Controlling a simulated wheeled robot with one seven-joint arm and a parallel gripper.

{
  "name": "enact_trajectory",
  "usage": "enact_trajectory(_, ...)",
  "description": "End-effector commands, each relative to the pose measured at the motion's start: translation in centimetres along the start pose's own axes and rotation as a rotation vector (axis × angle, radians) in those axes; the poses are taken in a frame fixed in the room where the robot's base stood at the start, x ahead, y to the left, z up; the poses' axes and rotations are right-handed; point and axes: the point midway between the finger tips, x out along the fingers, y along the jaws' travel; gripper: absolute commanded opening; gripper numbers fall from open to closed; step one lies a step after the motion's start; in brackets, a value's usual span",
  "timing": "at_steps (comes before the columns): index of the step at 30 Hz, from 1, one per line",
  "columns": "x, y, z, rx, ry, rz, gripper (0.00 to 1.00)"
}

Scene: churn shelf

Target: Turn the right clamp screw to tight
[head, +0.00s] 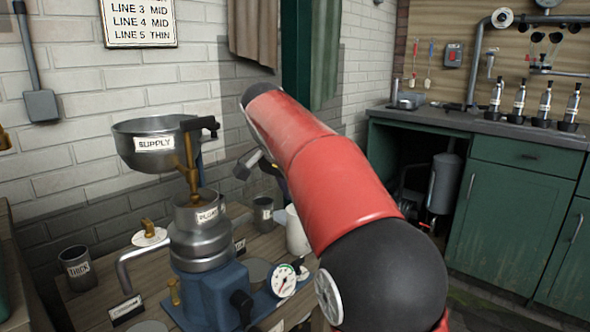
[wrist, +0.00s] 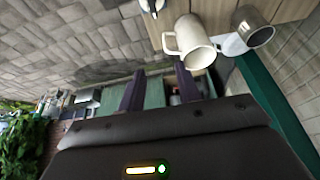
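The machine (head: 205,285) stands on a wooden bench in the head view, with a blue base and a steel bowl on top. A brass screw (head: 174,292) shows at the left of its base, and a black knob (head: 241,308) at the front. I cannot make out the right clamp screw; my red arm covers the area right of the machine. My gripper (wrist: 160,88) shows in the wrist view with its two dark fingers apart and nothing between them.
A supply bowl (head: 155,143), a dial gauge (head: 284,281) and a cup marked THICK (head: 76,268) are around the machine. A pale mug (wrist: 190,42) and a metal cup (wrist: 252,26) lie beyond my fingers in the wrist view. A green cabinet (head: 515,190) stands at right.

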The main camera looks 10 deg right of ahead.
Motion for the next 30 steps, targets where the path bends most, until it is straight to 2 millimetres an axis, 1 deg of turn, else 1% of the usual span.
enact_trajectory(1,-1.1,0.0,-0.5,0.002,0.001,-0.001,0.34)
enact_trajectory(3,-2.0,-0.1,-0.9,0.001,0.0,0.0,0.34)
enact_trajectory(7,-3.0,0.0,-1.3,0.0,0.0,0.002,0.34)
enact_trajectory(11,-3.4,0.0,-1.4,0.001,0.0,0.001,0.34)
enact_trajectory(19,-3.3,0.1,-1.4,0.0,-0.001,0.0,0.34)
enact_trajectory(21,-3.4,0.5,-1.3,-0.012,-0.004,-0.004,0.34)
enact_trajectory(23,-3.5,1.3,-1.1,-0.038,-0.009,-0.017,0.34)
enact_trajectory(26,-3.6,3.8,-0.3,-0.122,-0.025,-0.056,0.34)
enact_trajectory(29,-3.3,7.3,1.5,-0.247,-0.039,-0.117,0.34)
enact_trajectory(30,-3.0,8.8,2.5,-0.301,-0.041,-0.145,0.34)
